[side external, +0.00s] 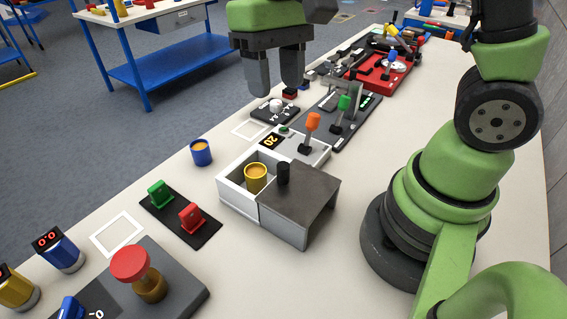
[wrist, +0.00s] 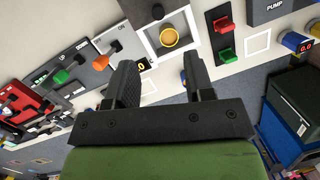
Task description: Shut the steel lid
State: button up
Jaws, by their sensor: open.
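The steel lid (side external: 305,190) is a grey sliding cover with a black knob (side external: 283,173) near its left edge. It stands off to the right of the white box (side external: 233,192), leaving the left compartment uncovered. A yellow cup (side external: 256,177) sits upright in that open compartment, and it also shows in the wrist view (wrist: 169,37). My gripper (side external: 275,88) is open and empty, above and behind the box, apart from the lid and knob. In the wrist view my gripper's fingers (wrist: 160,62) are spread, with the box beyond them.
An orange-handled lever (side external: 312,123) and a green-handled lever (side external: 343,104) stand behind the box. A blue cup (side external: 201,152) stands to its left. Green and red switches (side external: 178,208) and a red push button (side external: 130,264) lie nearer. A white outlined square (side external: 117,235) is empty.

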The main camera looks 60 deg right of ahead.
jog(key=g, duration=0.2)
send_near(283, 165)
jog(key=x, duration=1)
grip_shut()
